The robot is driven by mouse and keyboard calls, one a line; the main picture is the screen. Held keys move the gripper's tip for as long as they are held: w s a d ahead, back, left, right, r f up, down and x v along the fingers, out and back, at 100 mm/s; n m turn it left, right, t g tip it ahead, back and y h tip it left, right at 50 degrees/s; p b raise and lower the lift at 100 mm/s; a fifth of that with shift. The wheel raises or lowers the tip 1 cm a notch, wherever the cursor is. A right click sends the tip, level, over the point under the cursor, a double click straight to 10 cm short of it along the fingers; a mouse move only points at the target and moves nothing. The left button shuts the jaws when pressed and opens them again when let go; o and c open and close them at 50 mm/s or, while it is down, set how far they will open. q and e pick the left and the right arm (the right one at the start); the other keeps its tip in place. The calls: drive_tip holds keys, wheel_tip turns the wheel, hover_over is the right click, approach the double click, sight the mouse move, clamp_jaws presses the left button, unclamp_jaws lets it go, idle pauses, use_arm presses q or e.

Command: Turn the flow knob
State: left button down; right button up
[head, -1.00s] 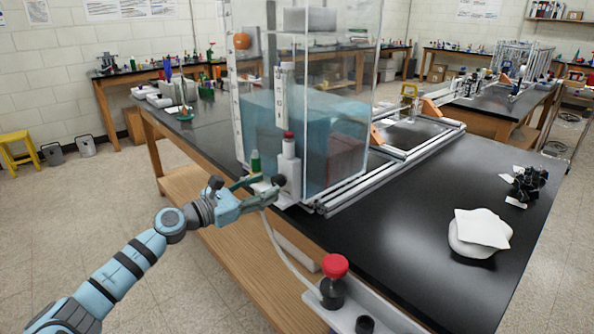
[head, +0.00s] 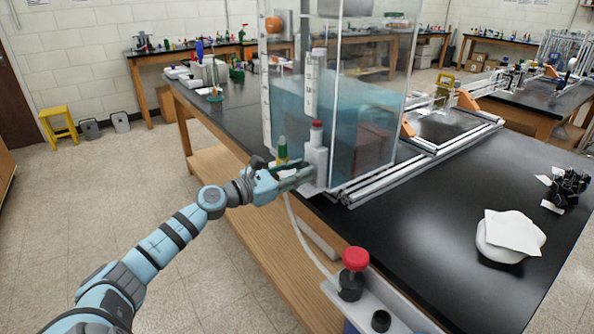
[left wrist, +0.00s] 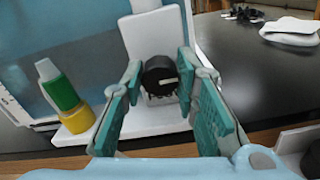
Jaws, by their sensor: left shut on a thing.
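The flow knob (left wrist: 162,76) is round and black with a short white mark, which points to the right in the left wrist view. It sits on the front of a white valve block (left wrist: 160,38) at the corner of the clear water tank (head: 362,130). My left gripper (left wrist: 160,73) has its green fingers on either side of the knob and is shut on it. In the head view my left gripper (head: 297,180) reaches the white block, and its fingers hide the knob. My right gripper is not in view.
A green and yellow bottle (left wrist: 64,92) stands close beside the left finger. A red-topped black button (head: 355,259) is on a bracket at the bench's front edge.

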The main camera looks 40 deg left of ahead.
use_arm(q)
drive_tip(key=shift+a+f+n+p, duration=0.15)
drive_tip(key=shift+n+p, duration=4.1)
drive_tip(key=shift+n, duration=3.75)
drive_tip(key=shift+d+f+n+p, duration=0.15)
drive_tip(key=shift+n+p, duration=4.05)
drive_tip(key=shift+n, duration=3.8)
drive_tip(key=shift+a, duration=0.1)
drive_tip(key=c, duration=1.2)
unclamp_jaws()
drive_tip(key=shift+c, duration=0.2)
